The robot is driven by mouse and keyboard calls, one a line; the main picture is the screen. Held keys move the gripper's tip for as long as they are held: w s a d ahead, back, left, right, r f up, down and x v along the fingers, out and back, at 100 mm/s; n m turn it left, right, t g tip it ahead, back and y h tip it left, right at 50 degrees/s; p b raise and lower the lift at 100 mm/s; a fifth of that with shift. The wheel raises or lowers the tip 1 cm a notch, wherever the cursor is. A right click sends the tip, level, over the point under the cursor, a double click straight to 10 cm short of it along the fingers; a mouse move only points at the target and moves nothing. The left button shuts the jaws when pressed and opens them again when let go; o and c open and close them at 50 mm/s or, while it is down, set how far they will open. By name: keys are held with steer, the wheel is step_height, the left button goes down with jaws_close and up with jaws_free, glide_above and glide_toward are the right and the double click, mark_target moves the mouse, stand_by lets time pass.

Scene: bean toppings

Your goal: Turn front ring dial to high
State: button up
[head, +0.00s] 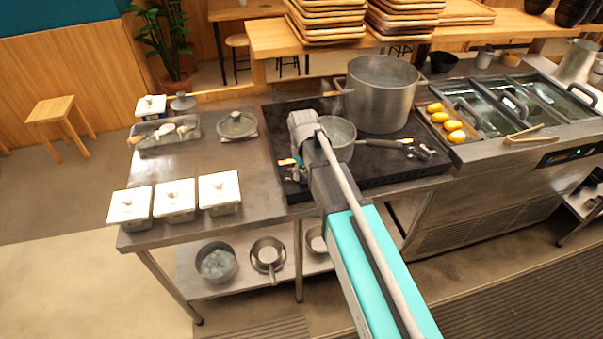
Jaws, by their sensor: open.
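The black stove (385,165) sits in the counter. Small metal dials (420,152) show at its front edge on the right, just past a pan handle. More small metal parts, likely dials (295,172), show at the left, beside my arm. They are too small to tell which is the front ring dial or how it is set. My arm reaches up from the bottom and ends in a grey wrist over the left half of the stove. My gripper's fingers are hidden behind the arm, so its contact with any dial cannot be seen.
A metal saucepan (341,140) stands right beside my wrist, and a large pot (382,95) behind it. A tray of yellow items (446,120) and fryer basins (520,98) lie right. White lidded containers (175,199) stand left. The counter's middle left (215,165) is clear.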

jaws_close()
steer(key=shift+a, duration=0.3)
steer(key=shift+d, duration=0.2)
